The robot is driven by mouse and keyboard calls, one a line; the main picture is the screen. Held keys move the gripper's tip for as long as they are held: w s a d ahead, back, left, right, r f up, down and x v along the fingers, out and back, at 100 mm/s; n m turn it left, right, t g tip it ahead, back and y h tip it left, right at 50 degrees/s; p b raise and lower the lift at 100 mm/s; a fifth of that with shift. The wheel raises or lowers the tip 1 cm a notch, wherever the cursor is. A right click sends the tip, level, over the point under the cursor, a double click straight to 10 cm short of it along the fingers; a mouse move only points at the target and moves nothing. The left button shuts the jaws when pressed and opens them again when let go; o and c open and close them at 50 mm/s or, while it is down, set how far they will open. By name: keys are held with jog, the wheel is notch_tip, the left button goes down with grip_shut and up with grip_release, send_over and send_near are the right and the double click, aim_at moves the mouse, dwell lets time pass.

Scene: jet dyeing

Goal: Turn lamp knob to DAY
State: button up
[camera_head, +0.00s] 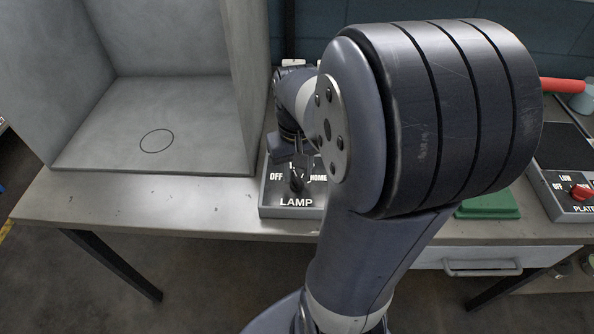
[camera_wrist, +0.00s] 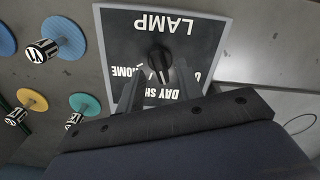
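The lamp control box (camera_head: 290,211) sits on the table, labelled LAMP, with OFF and HOME readable on its face. It fills the upper middle of the wrist view (camera_wrist: 215,28), upside down, with DAY and HOME lettering beyond the fingers. Its dark knob (camera_wrist: 158,58) also shows in the head view (camera_head: 296,182). My gripper (camera_wrist: 157,82) is open, with its two fingers apart and the knob at or just beyond the tips, between them. I cannot tell whether the fingers touch it. The knob's exact setting is unclear, as the gripper hides part of the dial.
A grey open booth (camera_head: 140,125) with a circle on its floor stands at left. A green block (camera_head: 488,205) and a plate control box (camera_head: 570,194) with a red knob are at right. Striped pegs with coloured discs (camera_wrist: 66,37) show in the wrist view. My arm covers the middle.

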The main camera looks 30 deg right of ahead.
aim_at(297, 177)
notch_tip(297, 177, up, 9)
jog(key=shift+r, duration=0.2)
dwell(0.3)
notch_tip(297, 177, down, 11)
jog(key=shift+f, duration=0.1)
jog(key=shift+n, duration=0.8)
jog(key=shift+r+m, duration=0.2)
jog(key=shift+m, duration=0.1)
